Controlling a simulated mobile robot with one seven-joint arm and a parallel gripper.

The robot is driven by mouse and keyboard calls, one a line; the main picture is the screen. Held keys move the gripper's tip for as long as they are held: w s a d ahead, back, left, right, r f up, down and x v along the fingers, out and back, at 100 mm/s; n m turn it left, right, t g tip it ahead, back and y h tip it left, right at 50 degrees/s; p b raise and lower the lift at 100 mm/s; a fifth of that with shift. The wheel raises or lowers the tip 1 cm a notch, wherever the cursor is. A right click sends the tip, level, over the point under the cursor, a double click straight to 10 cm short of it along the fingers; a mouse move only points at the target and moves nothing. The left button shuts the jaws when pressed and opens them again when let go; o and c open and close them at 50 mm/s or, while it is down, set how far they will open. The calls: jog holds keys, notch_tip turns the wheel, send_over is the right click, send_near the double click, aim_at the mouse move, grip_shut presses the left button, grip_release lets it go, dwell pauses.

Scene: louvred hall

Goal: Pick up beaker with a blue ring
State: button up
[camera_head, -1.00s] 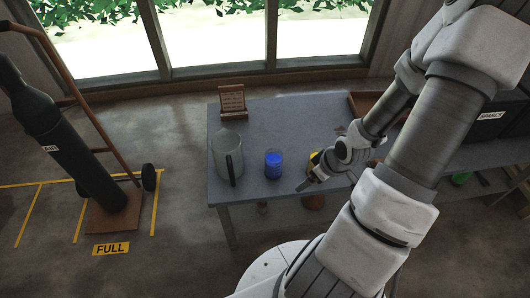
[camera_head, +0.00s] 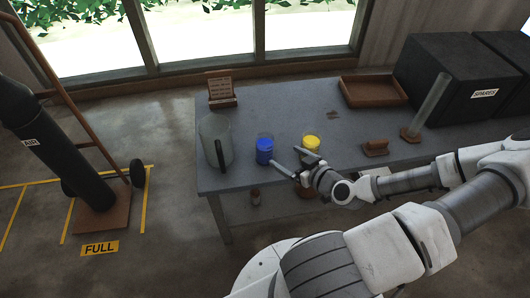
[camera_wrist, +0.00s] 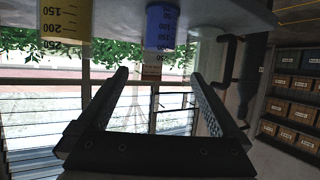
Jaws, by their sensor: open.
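The beaker with the blue ring (camera_head: 264,152) stands upright near the front edge of the grey table (camera_head: 215,178). In the wrist view its blue band (camera_wrist: 160,28) is at the top, between and beyond my fingertips. My gripper (camera_head: 279,160) is open and empty, just to the right of this beaker and apart from it. Both fingers also show in the wrist view (camera_wrist: 158,78). A similar beaker with a yellow band (camera_head: 311,142) stands to the right, behind my gripper; it also shows at the top left of the wrist view (camera_wrist: 65,20).
A clear jug with a dark handle (camera_head: 216,140) stands close to the left of the blue beaker.

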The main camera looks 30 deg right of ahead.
aim_at(260, 141)
jog(key=b+x, duration=0.3)
jog(key=x, duration=1)
jog(key=shift+d, duration=0.1)
jog(key=c, duration=1.6)
